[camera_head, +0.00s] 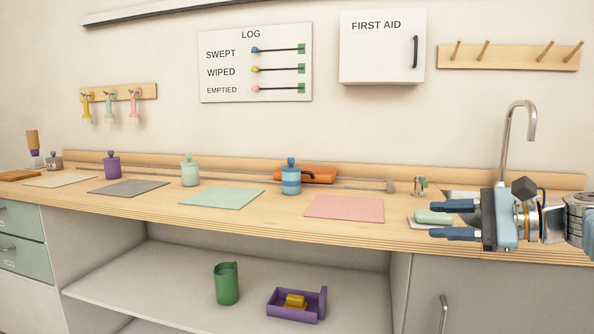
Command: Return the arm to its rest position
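My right arm comes in from the right edge. Its gripper (440,219) points left over the right end of the counter, its two dark blue fingers spread apart. A mint-green block (432,217) on a pale dish (414,225) shows between and beyond the fingertips. The fingers do not appear closed on it, and its right end is near or behind the gripper. My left gripper is not in view.
The wooden counter (280,213) holds coloured mats, including a pink mat (345,208), and a blue canister (291,178). A tap (515,125) rises behind my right gripper. A green mug (227,284) and a purple box (297,309) stand on the shelf below.

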